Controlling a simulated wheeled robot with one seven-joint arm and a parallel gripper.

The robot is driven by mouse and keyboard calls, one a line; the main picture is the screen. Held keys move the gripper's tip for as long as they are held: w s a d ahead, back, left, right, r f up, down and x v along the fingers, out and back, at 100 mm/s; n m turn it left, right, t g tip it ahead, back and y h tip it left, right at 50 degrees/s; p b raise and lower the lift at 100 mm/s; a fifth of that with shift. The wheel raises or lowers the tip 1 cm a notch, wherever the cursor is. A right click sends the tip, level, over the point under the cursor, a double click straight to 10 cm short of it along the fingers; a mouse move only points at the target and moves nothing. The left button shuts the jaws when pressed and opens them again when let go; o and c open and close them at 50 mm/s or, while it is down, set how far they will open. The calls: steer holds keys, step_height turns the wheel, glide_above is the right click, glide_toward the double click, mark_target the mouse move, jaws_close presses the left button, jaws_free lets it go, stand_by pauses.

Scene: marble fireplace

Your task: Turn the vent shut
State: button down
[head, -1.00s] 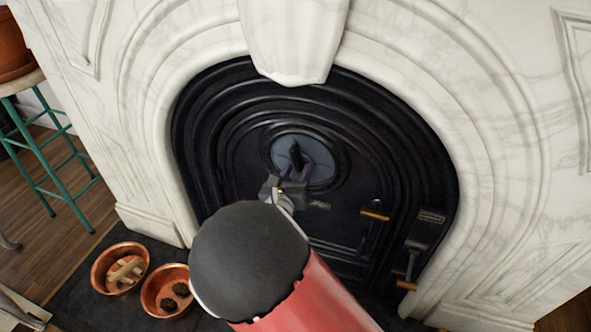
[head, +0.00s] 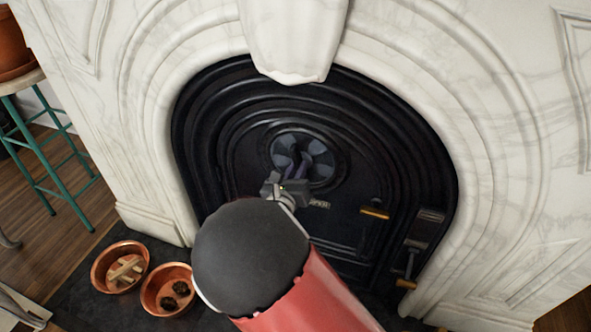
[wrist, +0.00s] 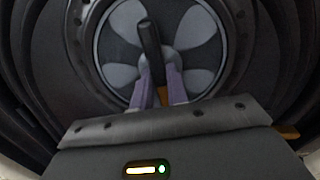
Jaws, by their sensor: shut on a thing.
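The vent (head: 281,159) is a round disc in the upper part of the black fireplace door. It shows grey-blue wedges alternating with dark ones. In the wrist view the vent (wrist: 119,76) fills the upper middle, with pale petal shapes and darker parts between. Its dark bar-shaped handle (wrist: 149,40) sticks out near the centre and tilts slightly to the left. My gripper (head: 298,165) is in front of the vent. In the wrist view its two purple fingers (wrist: 160,82) are shut on the handle's lower part. The gripped part is partly hidden by the fingers.
Two copper bowls (head: 96,270) stand on the dark hearth at lower left. A green stool (head: 40,150) is at far left. White marble (head: 150,130) surrounds the door.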

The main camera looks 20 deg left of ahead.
steer(key=shift+f+m+b, duration=0.1)
steer(key=shift+m+b, duration=0.2)
steer(key=m+b, duration=0.6)
steer(key=b, duration=0.2)
steer(key=shift+m, duration=0.3)
steer(key=c, duration=1.4)
jaws_free()
